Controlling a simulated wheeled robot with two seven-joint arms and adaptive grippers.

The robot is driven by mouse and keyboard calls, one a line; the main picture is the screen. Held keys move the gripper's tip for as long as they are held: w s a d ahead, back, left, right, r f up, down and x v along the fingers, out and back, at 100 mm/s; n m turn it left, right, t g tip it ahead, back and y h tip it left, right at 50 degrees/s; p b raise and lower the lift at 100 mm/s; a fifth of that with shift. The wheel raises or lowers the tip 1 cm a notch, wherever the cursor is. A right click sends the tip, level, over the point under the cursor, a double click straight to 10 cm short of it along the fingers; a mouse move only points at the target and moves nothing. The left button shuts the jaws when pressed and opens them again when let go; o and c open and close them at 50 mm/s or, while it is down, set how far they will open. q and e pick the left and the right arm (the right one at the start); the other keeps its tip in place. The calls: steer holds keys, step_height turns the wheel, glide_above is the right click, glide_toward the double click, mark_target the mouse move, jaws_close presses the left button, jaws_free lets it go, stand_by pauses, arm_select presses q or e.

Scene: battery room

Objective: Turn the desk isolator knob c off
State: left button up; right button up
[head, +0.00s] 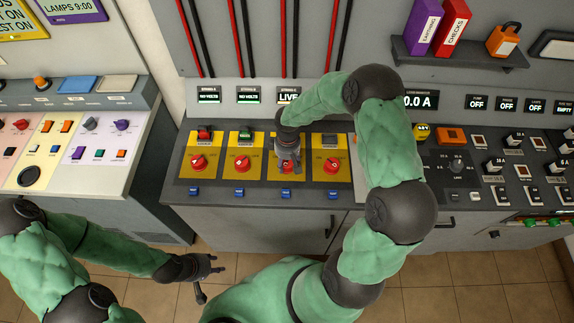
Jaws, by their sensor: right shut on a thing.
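A row of red isolator knobs on yellow plates sits on the desk panel: the first (197,164), the second (241,164), the third (286,168) and the fourth (331,168). The third, under the "LIVE" display (289,95), is knob c by its place in the row. My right gripper (287,160) points down over the third knob and is shut on it, hiding most of it and its pointer. My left gripper (211,282) is low in front of the desk, over the floor, with its fingers apart and empty.
The first display (209,95) and second display (249,95) read "NO VOLTS". Switches (204,133) stand behind the knobs and blue tags (194,191) in front. My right arm crosses the desk. A sloped console (80,130) stands at left; a shelf (460,58) is above right.

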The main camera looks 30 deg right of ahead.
steer(key=shift+m+b, duration=1.15)
steer(key=shift+m, duration=0.75)
steer(key=o, duration=1.1)
steer(key=shift+o, duration=0.2)
step_height(320, 180, up, 12)
steer(key=shift+d, duration=0.15)
